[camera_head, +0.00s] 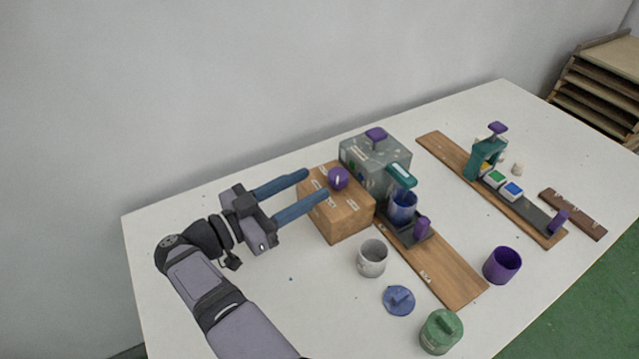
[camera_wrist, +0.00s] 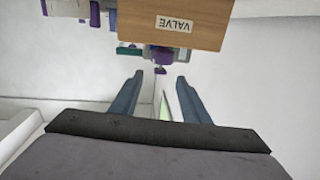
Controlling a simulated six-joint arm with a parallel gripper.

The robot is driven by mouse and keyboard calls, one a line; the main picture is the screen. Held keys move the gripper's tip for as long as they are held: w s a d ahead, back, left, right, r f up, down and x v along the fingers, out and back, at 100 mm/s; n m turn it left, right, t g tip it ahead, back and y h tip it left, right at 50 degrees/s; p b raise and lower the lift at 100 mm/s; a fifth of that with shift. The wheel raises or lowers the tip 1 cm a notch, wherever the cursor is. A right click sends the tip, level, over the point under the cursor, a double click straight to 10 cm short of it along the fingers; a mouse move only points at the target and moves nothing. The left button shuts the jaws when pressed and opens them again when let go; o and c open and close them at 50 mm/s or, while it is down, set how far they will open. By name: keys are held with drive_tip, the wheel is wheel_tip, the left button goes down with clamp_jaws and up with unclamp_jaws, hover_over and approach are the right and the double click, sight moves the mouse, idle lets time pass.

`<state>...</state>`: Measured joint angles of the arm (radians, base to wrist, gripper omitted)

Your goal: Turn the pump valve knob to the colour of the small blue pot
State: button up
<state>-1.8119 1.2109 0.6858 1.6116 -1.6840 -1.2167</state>
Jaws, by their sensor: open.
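The valve knob (camera_head: 338,178) is purple with a white mark and sits on top of a wooden valve box (camera_head: 340,218). The box also shows in the wrist view (camera_wrist: 205,12), with a "VALVE" label. The small blue pot (camera_head: 402,212) stands under the green spout of the grey pump (camera_head: 372,160). My gripper (camera_head: 315,184) is open and empty, its two blue fingers pointing at the knob from the left. The knob appears just beyond the fingertips, not held. In the wrist view my gripper (camera_wrist: 159,76) has a purple piece between its tips.
A white pot (camera_head: 372,258), blue lid (camera_head: 398,300), green pot (camera_head: 441,331) and purple pot (camera_head: 502,265) stand in front. A wooden board (camera_head: 455,280) runs from the pump. A stamping station (camera_head: 487,158) stands at the right. The left table is clear.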

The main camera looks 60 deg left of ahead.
sight(332, 184)
wheel_tip(332, 184, up, 7)
drive_tip(key=w+d+p, duration=0.1)
drive_tip(key=w+d, duration=0.1)
drive_tip(key=f+n+y, duration=0.1)
drive_tip(key=f, duration=0.1)
drive_tip(key=f+n+y, duration=0.1)
drive_tip(key=f+n, duration=0.1)
drive_tip(key=d+f+n+y, duration=0.1)
drive_tip(key=f+n+y, duration=0.1)
drive_tip(key=shift+w+d+f, duration=0.1)
drive_tip(key=shift+w+f, duration=0.25)
drive_tip(key=shift+s+a+f+g+y, duration=0.15)
drive_tip(key=shift+a+f+g+y, duration=0.15)
drive_tip(key=shift+f, duration=0.35)
drive_tip(key=shift+s+a+f+g+y, duration=0.2)
drive_tip(key=shift+f+g+y, duration=0.2)
drive_tip(key=shift+f, duration=0.2)
drive_tip(key=shift+a+f+m, duration=0.15)
drive_tip(key=shift+a+m, duration=0.05)
drive_tip(key=shift+m, duration=0.3)
drive_tip(key=shift+p+x, duration=0.8)
drive_tip(key=shift+x, duration=2.9)
drive_tip(key=c, duration=0.8)
